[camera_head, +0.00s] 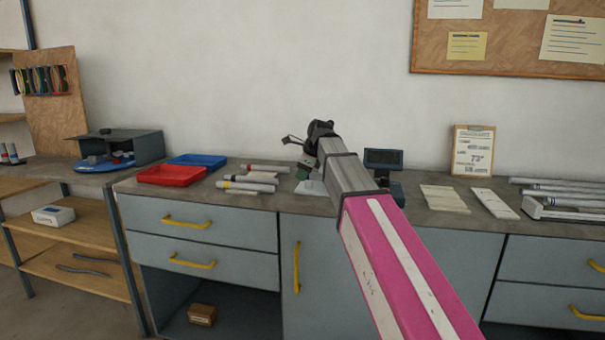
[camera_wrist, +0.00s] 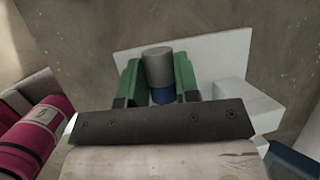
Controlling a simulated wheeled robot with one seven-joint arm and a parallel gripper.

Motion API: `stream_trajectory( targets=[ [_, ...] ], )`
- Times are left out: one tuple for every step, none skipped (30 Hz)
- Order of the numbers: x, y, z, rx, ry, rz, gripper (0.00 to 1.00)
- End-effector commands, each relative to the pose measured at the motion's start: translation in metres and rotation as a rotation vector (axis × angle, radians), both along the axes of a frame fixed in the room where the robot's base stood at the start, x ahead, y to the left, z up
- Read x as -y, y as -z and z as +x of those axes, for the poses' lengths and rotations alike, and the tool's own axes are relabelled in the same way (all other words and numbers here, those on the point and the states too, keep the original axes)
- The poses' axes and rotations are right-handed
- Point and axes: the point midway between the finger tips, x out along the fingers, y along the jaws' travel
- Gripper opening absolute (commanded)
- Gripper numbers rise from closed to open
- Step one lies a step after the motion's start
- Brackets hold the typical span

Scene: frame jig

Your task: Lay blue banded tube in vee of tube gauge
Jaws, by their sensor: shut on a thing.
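The tube with a blue band (camera_wrist: 159,68) is grey at its visible end, with the blue band just below. My gripper (camera_wrist: 158,82) is shut on it, with a green finger on each side. A white plate (camera_wrist: 215,62) with a raised white block lies beneath and behind the tube in the wrist view. It looks like the tube gauge, whose white base (camera_head: 311,189) shows on the counter in the head view. My gripper (camera_head: 305,163) is above that base. The vee is not clearly visible, and I cannot tell whether the tube touches it.
Several banded tubes (camera_head: 245,186) lie left of the base. A red tray (camera_head: 171,176) and a blue tray (camera_head: 197,160) stand farther left. A dark display unit (camera_head: 384,160) stands close on the right. Flat pale pieces (camera_head: 444,199) lie beyond it.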

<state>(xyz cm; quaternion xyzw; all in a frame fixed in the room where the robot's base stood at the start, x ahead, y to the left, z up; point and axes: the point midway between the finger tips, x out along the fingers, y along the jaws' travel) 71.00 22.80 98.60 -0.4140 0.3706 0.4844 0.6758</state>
Motion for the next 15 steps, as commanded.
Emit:
stream_trajectory(
  targets=[
    [0.0053, 0.0058, -0.0039, -0.010, 0.001, -0.018, 0.36],
    [0.0054, 0.0060, -0.0040, -0.010, 0.001, -0.018, 0.46],
    [0.0055, 0.0062, -0.0041, -0.010, 0.001, -0.018, 0.54],
    [0.0055, 0.0062, -0.0043, -0.010, 0.001, -0.018, 0.57],
    [0.0056, 0.0063, -0.0046, -0.010, 0.001, -0.018, 0.59],
    [0.0057, 0.0066, -0.0048, -0.010, 0.001, -0.018, 0.59],
    [0.0058, 0.0067, -0.0051, -0.010, 0.001, -0.018, 0.59],
    [0.0058, 0.0069, -0.0054, -0.010, 0.001, -0.018, 0.59],
    [0.0058, 0.0070, -0.0057, -0.010, 0.001, -0.018, 0.59],
    [0.0060, 0.0071, -0.0059, -0.010, 0.001, -0.018, 0.59],
    [0.0060, 0.0072, -0.0062, -0.010, 0.001, -0.018, 0.58],
    [0.0061, 0.0073, -0.0064, -0.010, 0.002, -0.017, 0.58],
    [0.0061, 0.0074, -0.0066, -0.010, 0.002, -0.017, 0.57],
    [0.0062, 0.0074, -0.0067, -0.010, 0.002, -0.017, 0.57],
    [0.0062, 0.0076, -0.0069, -0.010, 0.002, -0.017, 0.56]
  ],
)
